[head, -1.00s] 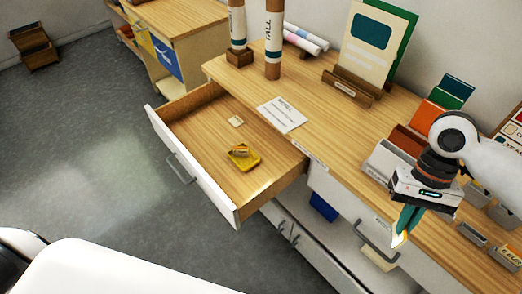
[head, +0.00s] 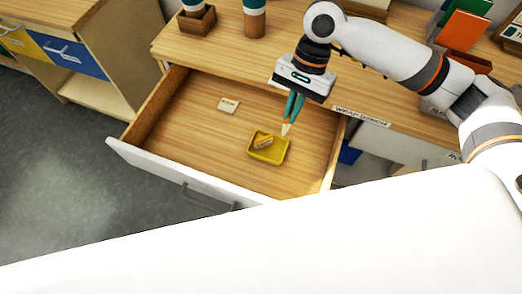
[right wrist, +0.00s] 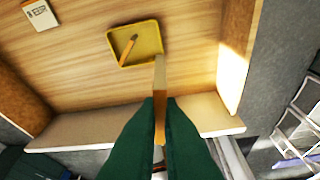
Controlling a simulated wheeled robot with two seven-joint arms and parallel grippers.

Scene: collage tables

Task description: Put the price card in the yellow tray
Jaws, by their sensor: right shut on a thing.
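My left gripper is out of view.
A small printed card (head: 228,105) lies flat in the drawer, left of the tray. The drawer's white front (head: 170,178) and wooden sides surround it. The wooden tabletop (head: 205,48) overhangs behind. Bare drawer floor surrounds the tray.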

